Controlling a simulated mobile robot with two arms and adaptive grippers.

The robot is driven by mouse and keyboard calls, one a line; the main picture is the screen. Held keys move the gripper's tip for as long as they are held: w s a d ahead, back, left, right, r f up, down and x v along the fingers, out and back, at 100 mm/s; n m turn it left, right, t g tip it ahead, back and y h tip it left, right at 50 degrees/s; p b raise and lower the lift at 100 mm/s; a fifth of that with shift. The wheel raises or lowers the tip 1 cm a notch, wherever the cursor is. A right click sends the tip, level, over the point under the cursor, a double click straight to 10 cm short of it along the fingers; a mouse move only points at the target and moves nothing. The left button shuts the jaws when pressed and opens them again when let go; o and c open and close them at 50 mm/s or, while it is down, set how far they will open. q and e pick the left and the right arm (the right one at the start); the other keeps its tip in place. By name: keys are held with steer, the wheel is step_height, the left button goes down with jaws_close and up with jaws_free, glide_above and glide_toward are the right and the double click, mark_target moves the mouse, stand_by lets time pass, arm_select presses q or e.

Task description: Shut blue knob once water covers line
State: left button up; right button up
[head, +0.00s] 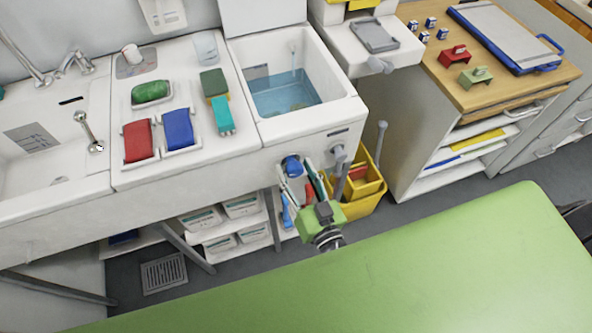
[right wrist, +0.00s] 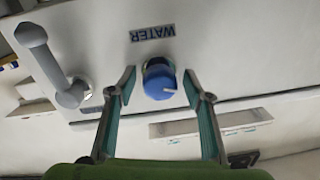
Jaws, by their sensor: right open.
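The blue knob (head: 291,166) is on the white front panel below the water basin (head: 337,108). In the right wrist view the blue knob (right wrist: 158,80) sits below a WATER label (right wrist: 152,33) and has a pale pointer mark. My right gripper (head: 299,179) is open, its two fingertips on either side of the knob with gaps visible; contact cannot be told. Blue water (head: 285,95) stands in the basin, and a thin stream (head: 293,58) falls into it. A grey plate (head: 257,72) shows on the basin's inner wall above the water; no line on it is legible. My left gripper is out of view.
A grey spout or pipe (right wrist: 55,65) juts from the panel beside the knob. A yellow bucket (head: 362,204) stands on the floor below. A green surface (head: 440,265) fills the foreground. Red and blue trays (head: 178,129) lie on the counter at left.

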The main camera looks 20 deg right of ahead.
steer(key=c, duration=1.1)
steer(key=shift+m, duration=0.8)
steer(key=m+b, duration=0.1)
steer(key=m, duration=0.3)
steer(key=shift+f, duration=0.1)
steer(key=m+b, duration=0.1)
steer(key=m, duration=0.4)
steer(key=shift+m+t+h+b, duration=0.3)
steer(key=shift+m+b, duration=0.45)
steer(key=shift+m, duration=0.95)
